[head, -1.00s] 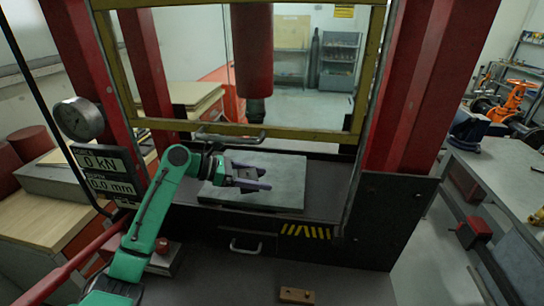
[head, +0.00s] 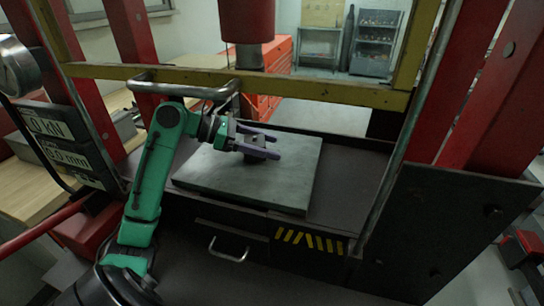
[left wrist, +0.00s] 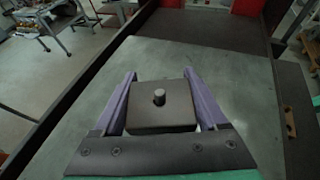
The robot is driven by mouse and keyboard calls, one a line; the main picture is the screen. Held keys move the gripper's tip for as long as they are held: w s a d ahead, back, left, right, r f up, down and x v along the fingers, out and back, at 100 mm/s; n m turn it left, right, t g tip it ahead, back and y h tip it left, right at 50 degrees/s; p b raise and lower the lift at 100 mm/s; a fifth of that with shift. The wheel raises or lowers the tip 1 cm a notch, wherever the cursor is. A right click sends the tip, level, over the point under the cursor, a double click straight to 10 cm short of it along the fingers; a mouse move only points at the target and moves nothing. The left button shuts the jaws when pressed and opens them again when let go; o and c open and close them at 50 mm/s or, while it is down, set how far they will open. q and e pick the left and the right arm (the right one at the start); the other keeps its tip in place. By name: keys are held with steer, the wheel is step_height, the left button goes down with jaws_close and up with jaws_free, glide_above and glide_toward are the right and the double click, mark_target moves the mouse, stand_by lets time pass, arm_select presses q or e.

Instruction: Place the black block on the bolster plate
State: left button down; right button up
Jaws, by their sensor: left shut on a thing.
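The black block (left wrist: 160,112) is a dark square piece with a small round peg on top. It sits between the purple fingers of my left gripper (head: 277,145), which is shut on it. In the head view the black block (head: 257,150) is partly hidden by the fingers. The bolster plate (head: 245,190) is a flat grey slab on the press bed, and the block is over its upper part. The plate (left wrist: 228,78) fills the middle of the left wrist view. I cannot tell whether the block touches it. My right gripper is not in view.
The red press ram (head: 248,22) hangs above and behind the plate. A yellow crossbar (head: 320,88) with a curved handle (head: 185,88) crosses above my left forearm. Red columns stand on both sides. The front of the plate is clear.

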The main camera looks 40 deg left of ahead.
mark_target(248, 141)
arm_select(q)
steer(key=shift+w+f, duration=0.15)
steer(key=shift+w, duration=0.2)
steer(key=shift+s+a+p, duration=0.1)
steer(key=shift+s+p, duration=0.2)
steer(key=shift+s, duration=0.2)
jaws_free()
steer(key=shift+w, duration=0.15)
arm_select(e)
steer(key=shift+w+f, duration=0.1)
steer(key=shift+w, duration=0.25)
arm_select(q)
steer(key=shift+b, duration=0.3)
steer(key=b+v, duration=0.1)
steer(key=v, duration=0.6)
steer(key=shift+b, duration=0.35)
steer(key=shift+a, duration=0.15)
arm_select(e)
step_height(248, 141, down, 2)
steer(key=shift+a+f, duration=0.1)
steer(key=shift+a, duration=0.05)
